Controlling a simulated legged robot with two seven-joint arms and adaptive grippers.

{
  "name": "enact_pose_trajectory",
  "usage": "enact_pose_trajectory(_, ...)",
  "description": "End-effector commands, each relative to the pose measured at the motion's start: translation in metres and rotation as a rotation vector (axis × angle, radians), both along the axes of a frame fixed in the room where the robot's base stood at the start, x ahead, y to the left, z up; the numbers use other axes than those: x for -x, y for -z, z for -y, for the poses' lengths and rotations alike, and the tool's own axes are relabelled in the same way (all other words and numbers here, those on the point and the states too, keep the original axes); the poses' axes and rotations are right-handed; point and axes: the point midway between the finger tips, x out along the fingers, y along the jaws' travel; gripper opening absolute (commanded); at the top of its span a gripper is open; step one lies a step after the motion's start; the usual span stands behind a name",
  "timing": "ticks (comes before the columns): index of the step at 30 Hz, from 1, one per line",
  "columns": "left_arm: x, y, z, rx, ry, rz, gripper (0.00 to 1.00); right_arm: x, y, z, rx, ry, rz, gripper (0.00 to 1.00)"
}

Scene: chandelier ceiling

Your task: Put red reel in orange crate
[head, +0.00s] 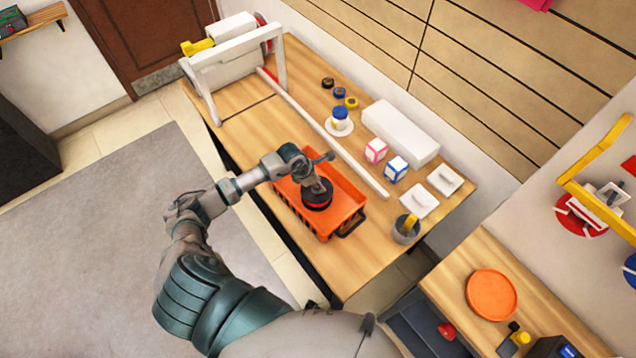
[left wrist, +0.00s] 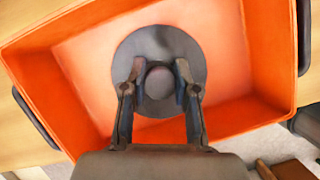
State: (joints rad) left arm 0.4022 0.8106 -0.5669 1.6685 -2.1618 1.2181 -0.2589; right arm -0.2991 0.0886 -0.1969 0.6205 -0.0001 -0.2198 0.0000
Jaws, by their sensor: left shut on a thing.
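The orange crate (head: 340,232) stands on the wooden table, and its walls also fill much of the left wrist view (left wrist: 75,72). The red reel (head: 317,205) shows as a dark disc with a red edge, inside the crate's outline. In the left wrist view the reel (left wrist: 186,58) is a grey disc with a round knob in its middle. My left gripper (head: 318,186) is shut on the reel, its fingers (left wrist: 158,82) on both sides of the knob. I cannot tell whether the reel touches the crate floor. My right gripper is not in view.
A long white bar (head: 325,133) lies behind the crate. A grey cup (head: 405,232) with a yellow item stands close to the crate's right. White plates (head: 419,201), small boxes (head: 375,151) and a white block (head: 401,133) lie further right and back.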

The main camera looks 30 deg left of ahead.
Motion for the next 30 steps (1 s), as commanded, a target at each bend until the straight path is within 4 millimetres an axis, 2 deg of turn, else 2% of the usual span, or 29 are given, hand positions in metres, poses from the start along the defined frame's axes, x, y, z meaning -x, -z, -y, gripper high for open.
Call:
enact_pose_trajectory(1, 0.0, 0.0, 0.0, 0.0, 0.0, 0.0, 0.32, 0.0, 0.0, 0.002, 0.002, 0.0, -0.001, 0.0)
enact_pose_trajectory(3, 0.0, 0.0, 0.0, 0.0, 0.0, 0.0, 0.49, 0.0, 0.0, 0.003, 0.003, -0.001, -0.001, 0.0)
enact_pose_trajectory(4, 0.0, 0.0, -0.001, 0.0, 0.0, 0.0, 0.55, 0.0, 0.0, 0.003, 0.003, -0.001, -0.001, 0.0)
enact_pose_trajectory(12, 0.0, -0.001, 0.001, -0.001, 0.0, -0.001, 0.55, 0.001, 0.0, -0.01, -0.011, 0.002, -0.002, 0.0)
enact_pose_trajectory(16, 0.002, -0.008, 0.0, -0.003, 0.0, 0.001, 0.55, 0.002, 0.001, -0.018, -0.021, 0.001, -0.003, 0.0)
enact_pose_trajectory(20, 0.008, -0.028, -0.006, -0.005, 0.002, 0.003, 0.55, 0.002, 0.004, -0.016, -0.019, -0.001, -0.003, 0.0)
enact_pose_trajectory(30, 0.029, -0.093, -0.025, -0.002, 0.0, 0.001, 0.55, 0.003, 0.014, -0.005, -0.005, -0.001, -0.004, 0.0)
